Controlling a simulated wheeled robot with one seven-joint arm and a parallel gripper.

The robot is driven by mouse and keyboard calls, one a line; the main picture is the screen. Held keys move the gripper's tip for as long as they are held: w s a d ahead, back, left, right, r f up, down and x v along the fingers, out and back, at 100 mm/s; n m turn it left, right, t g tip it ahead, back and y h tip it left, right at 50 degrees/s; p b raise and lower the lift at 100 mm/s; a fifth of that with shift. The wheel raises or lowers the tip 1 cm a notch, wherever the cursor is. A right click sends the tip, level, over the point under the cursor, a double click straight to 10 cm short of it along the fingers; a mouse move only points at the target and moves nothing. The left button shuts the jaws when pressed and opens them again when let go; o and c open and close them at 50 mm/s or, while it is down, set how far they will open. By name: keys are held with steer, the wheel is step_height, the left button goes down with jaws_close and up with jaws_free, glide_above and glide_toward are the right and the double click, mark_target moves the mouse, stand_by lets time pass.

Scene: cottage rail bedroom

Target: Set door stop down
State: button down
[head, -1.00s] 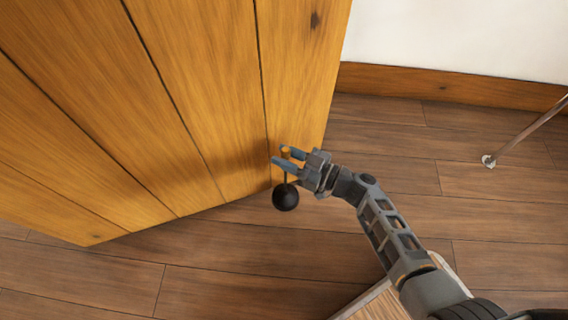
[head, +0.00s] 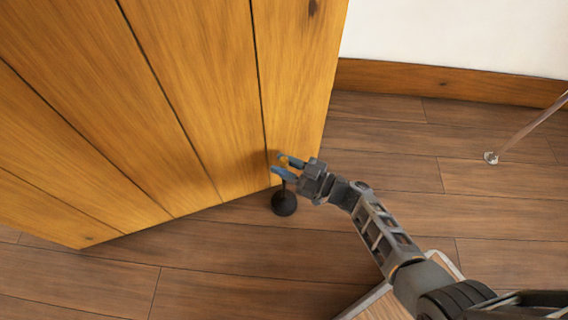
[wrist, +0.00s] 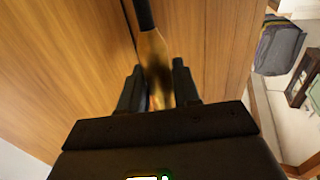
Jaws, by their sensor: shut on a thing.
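The door stop (head: 284,204) has a round black base, a thin dark stem and a brass-coloured grip. My gripper (head: 279,164) is shut on its upper part, close beside the wooden door (head: 190,110). In the head view the base hangs below the fingers, at or just above the floor; I cannot tell if it touches. In the wrist view the brass part of the door stop (wrist: 152,52) runs between the two fingers of my gripper (wrist: 156,75), with a dark section beyond.
Plank floor (head: 400,200) is clear right of the door stop. A wooden skirting board (head: 450,84) runs along the white wall. A thin rod (head: 530,128) meets the floor at right. The wrist view shows grey fabric (wrist: 280,48) at upper right.

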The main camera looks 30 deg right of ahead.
steer(key=c, duration=1.3)
jaws_free()
steer(key=shift+f, duration=0.15)
steer(key=o, duration=0.5)
